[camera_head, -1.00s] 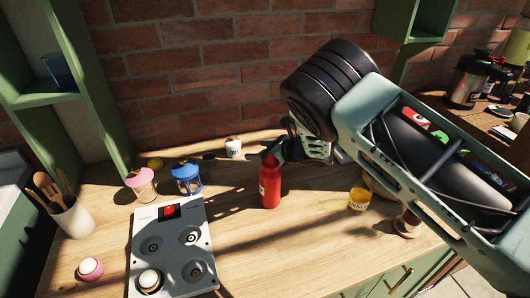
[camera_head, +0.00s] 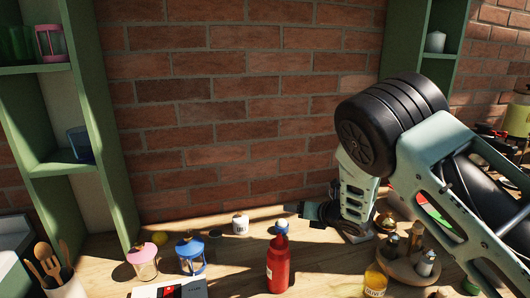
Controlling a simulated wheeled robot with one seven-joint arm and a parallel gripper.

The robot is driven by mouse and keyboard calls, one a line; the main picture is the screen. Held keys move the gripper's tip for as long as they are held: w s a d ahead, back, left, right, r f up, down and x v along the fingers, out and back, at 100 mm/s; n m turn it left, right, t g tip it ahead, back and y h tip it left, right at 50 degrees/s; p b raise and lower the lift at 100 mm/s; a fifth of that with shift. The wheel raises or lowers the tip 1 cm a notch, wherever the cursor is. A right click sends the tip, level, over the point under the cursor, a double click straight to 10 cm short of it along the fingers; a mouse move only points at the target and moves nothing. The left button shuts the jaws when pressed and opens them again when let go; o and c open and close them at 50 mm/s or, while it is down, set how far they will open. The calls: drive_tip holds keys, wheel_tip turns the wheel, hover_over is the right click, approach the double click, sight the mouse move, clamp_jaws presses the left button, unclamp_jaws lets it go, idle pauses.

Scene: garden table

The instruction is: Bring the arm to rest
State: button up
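My gripper (camera_head: 298,209) is above the wooden counter, in front of the brick wall, pointing left. Its fingers are small, dark and seen from the side, so I cannot tell whether they are open or shut. The gripper appears apart from the bottle. My arm fills the right side of the view.
A yellow jar (camera_head: 375,281) and a round wooden tray (camera_head: 398,267) with several small bottles are on the right. Green shelves (camera_head: 62,170) stand at the left.

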drive_tip(key=s+d+r+m+g+h, duration=0.1)
drive_tip(key=s+d+r+m+h, duration=0.25)
drive_tip(key=d+m, duration=0.5)
drive_tip(key=s+d+r+m+h, duration=0.35)
drive_tip(key=d+m, duration=0.35)
drive_tip(key=m, duration=0.3)
drive_tip(key=s+d+r+m+g, duration=0.2)
drive_tip(key=s+d+m+g, duration=0.1)
drive_tip(key=s+m, duration=0.6)
drive_tip(key=s+d+r+m+g, duration=0.25)
drive_tip(key=s+m, duration=0.45)
drive_tip(key=s, duration=0.5)
drive_tip(key=s+a+r+n+g, duration=0.1)
drive_tip(key=s+a+n+g, duration=0.3)
drive_tip(key=s+a, duration=1.3)
drive_tip(key=shift+s+a+r+n, duration=0.25)
drive_tip(key=shift+a+n, duration=0.1)
drive_tip(key=shift+a, duration=0.2)
